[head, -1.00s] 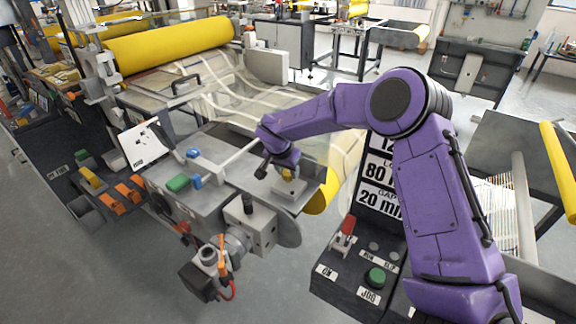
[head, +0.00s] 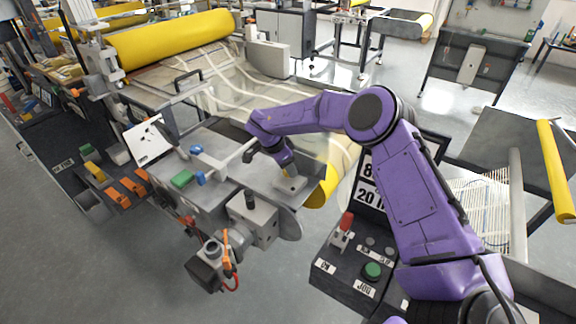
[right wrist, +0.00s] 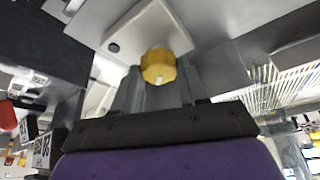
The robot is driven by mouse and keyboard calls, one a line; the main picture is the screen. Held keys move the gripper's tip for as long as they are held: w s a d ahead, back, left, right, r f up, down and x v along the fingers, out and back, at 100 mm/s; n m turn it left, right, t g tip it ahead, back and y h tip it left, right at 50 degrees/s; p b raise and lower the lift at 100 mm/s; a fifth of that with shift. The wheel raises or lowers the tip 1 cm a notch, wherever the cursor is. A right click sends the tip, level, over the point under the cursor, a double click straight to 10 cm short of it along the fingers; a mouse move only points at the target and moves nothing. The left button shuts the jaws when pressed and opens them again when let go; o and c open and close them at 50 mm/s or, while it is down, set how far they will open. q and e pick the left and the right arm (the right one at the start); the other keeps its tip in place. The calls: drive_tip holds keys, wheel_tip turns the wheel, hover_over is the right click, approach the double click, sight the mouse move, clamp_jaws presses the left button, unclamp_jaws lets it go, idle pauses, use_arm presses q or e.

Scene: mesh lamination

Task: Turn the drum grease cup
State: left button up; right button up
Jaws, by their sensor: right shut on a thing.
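The drum grease cup is a small yellow ribbed knob (right wrist: 158,66) with a pale mark on its face. It stands on a light metal block (right wrist: 150,30), which in the head view (head: 290,187) sits at the right end of the machine's grey top. My right gripper (right wrist: 158,80) has its two grey fingers on either side of the cup and is shut on it. In the head view my right gripper (head: 287,168) reaches down to the block and mostly hides the cup. My left gripper is in neither view.
A yellow roller (head: 170,45) lies across the back left. A grey bar with a dark end (head: 235,164) lies left of my right gripper. A control box with a green button (head: 372,270) and a red-topped switch (head: 346,222) stands in front, beside my right arm.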

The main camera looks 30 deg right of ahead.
idle(0.4)
drive_tip(key=o, duration=1.1)
drive_tip(key=shift+w, duration=0.1)
drive_tip(key=shift+c, duration=0.2)
drive_tip(key=shift+a+r+b, duration=0.25)
drive_tip(key=shift+r+b, duration=0.15)
drive_tip(key=shift+b, duration=0.1)
drive_tip(key=shift+b+v, duration=0.6)
drive_tip(key=shift+v, duration=0.3)
drive_tip(key=a+b, duration=0.2)
drive_tip(key=a, duration=1)
drive_tip(key=shift+w+r, duration=0.15)
drive_tip(key=shift+w, duration=0.3)
